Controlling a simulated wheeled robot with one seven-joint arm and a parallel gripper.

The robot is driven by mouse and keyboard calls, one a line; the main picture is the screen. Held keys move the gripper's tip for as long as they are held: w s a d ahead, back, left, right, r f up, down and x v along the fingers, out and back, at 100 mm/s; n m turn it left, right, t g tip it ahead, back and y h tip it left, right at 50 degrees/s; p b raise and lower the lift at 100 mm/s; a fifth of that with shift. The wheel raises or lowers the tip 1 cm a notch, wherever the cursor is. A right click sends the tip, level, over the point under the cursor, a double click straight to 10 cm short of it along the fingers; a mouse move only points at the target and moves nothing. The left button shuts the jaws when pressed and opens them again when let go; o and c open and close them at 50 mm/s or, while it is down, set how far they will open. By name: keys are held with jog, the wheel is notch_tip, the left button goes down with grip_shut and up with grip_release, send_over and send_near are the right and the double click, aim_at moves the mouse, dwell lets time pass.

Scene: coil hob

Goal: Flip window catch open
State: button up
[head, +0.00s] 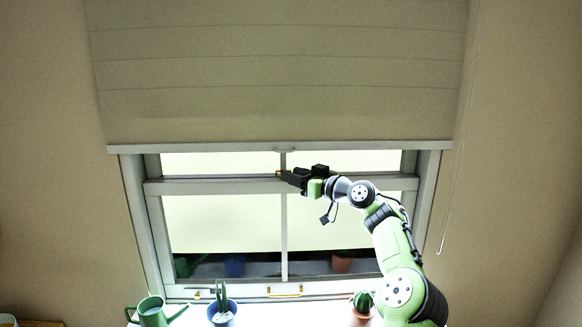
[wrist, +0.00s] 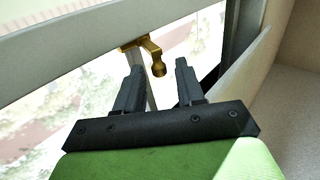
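The brass window catch (wrist: 153,53) shows in the wrist view at the rail (wrist: 68,55) of the window, with its knob end hanging toward my gripper. In the head view only a small brass bit of the catch (head: 280,173) shows at the middle of the meeting rail (head: 215,185); my gripper hides much of the rest. My gripper (wrist: 158,75) is open, its two dark fingers apart. The knob lies between the fingertips in the picture, a little beyond them. I cannot tell whether either finger touches it. In the head view my gripper (head: 281,174) reaches the rail from the right.
A roller blind (head: 280,70) covers the window's top, its bottom bar just above the rail. A pull cord (head: 458,165) hangs at the right. On the sill stand a green watering can (head: 152,313), a blue plant pot (head: 222,314) and a potted cactus (head: 362,302).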

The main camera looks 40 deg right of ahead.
jog(key=shift+w+a, duration=0.1)
jog(key=shift+w, duration=0.95)
jog(key=shift+s, duration=0.1)
grip_shut()
jog(key=m+h+b, duration=0.1)
jog(key=h+b, duration=0.1)
jog(key=b, duration=0.1)
jog(key=a+m+h+b, duration=0.1)
jog(key=m+h+b, duration=0.1)
jog(key=h+b, duration=0.1)
jog(key=w+m+g+h+b, duration=0.1)
jog(key=h+b, duration=0.1)
jog(key=b, duration=0.2)
jog(key=shift+a+m+b, duration=0.3)
jog(key=shift+a+m, duration=0.05)
jog(key=shift+m, duration=0.05)
